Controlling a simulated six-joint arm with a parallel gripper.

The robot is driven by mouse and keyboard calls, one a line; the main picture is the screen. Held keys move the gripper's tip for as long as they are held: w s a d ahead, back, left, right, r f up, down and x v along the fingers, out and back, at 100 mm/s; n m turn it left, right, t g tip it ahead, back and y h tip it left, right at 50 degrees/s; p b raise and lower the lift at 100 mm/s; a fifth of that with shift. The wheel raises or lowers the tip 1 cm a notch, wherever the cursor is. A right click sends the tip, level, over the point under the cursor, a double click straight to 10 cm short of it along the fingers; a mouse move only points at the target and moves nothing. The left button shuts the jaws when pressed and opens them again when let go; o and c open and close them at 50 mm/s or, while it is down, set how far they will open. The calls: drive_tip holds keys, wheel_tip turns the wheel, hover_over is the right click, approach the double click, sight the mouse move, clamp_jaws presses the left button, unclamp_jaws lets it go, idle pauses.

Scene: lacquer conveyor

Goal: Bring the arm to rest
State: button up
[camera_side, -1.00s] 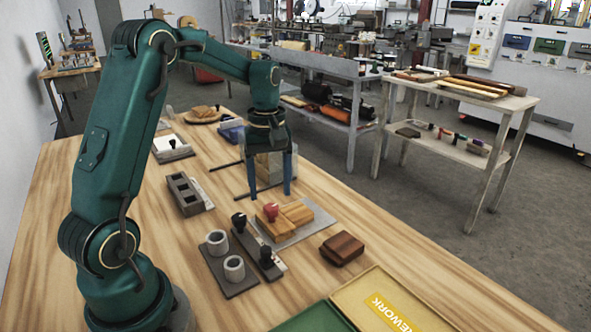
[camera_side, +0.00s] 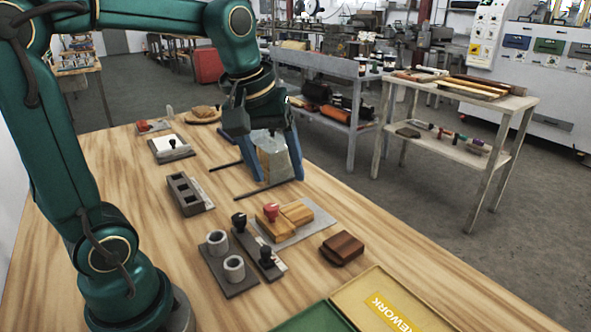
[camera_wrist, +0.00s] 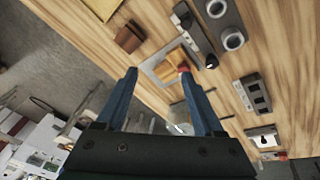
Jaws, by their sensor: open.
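My gripper (camera_side: 274,178) is open and empty in the side view. Its two blue fingers are spread and tilted, above the far right part of the wooden table (camera_side: 130,215). A pale box-like thing (camera_side: 275,158) shows between the fingers; it appears to stand behind them, and I see no grip on it. In the wrist view my gripper (camera_wrist: 158,74) also shows spread fingers with nothing held between them. The wrist camera looks obliquely across the table and past its edge to the floor.
A red-knobbed stamp (camera_side: 271,211) and wooden blocks (camera_side: 297,212) lie on a grey plate. Near them are two grey cups (camera_side: 233,268), dark wood blocks (camera_side: 343,247) and a holed block (camera_side: 184,193). A REWORK tray (camera_side: 428,318) is at the front.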

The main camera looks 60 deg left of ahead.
drive_tip(key=s+d+f+m+t, duration=0.2)
drive_tip(key=s+d+m, duration=0.3)
drive_tip(key=s+m, duration=0.4)
drive_tip(key=shift+d+f+h, duration=0.2)
drive_tip(key=shift+f+h, duration=0.2)
drive_tip(key=shift+f, duration=0.15)
